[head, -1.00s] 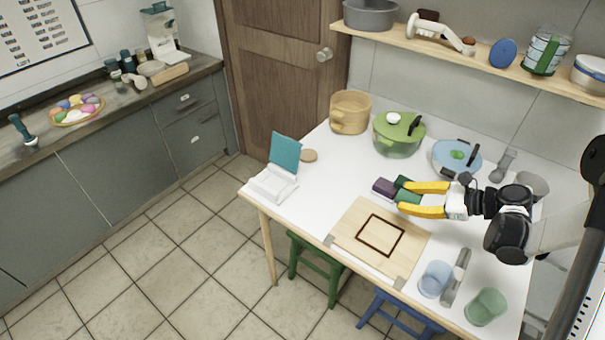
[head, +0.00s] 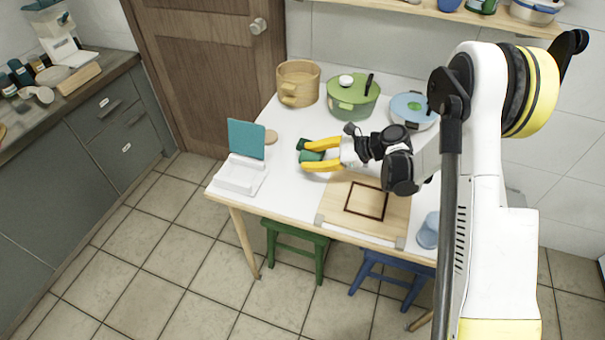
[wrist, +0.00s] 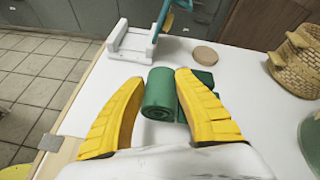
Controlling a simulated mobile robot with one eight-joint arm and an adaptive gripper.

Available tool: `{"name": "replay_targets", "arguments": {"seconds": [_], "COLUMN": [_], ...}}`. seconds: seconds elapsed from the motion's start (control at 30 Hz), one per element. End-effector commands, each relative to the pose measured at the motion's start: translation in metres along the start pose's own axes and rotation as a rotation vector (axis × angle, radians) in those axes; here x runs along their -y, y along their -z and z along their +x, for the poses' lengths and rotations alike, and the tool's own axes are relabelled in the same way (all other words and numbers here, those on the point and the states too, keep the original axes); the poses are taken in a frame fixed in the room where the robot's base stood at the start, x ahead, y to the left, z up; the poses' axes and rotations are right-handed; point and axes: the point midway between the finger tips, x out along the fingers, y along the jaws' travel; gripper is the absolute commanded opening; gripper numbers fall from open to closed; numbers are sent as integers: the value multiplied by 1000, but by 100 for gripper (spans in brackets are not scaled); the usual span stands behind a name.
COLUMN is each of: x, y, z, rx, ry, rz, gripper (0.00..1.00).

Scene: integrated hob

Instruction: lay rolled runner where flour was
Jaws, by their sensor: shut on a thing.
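The rolled runner is a dark green roll (wrist: 160,96) between the fingertips of my gripper (wrist: 160,105) in the wrist view. My gripper (head: 307,157) is shut on it over the left half of the white table in the head view. A second green piece (wrist: 200,82) shows just right of the roll, partly behind the right finger. In the head view, green (head: 304,144) shows by the upper fingertip. I cannot tell whether the roll touches the table. I see no flour.
A white box with a raised teal lid (head: 246,140) and a round tan disc (head: 270,137) are left of my gripper. A wooden board (head: 338,190) lies at the front. A basket (head: 298,84), green pot (head: 353,100) and blue-lidded pot (head: 412,108) stand behind.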

Motion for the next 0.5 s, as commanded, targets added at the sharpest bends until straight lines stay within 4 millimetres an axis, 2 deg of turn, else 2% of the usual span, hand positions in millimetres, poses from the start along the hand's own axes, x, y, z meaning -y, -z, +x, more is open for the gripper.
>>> {"name": "replay_targets", "arguments": {"seconds": [0.03, 0.23, 0.5], "x": [-4, -9, -18], "y": [1, 3, 35], "z": [9, 20, 37], "rx": [1, 1, 1], "ry": [-1, 1, 1], "rz": [-1, -1, 0], "gripper": [0, 0, 0]}}
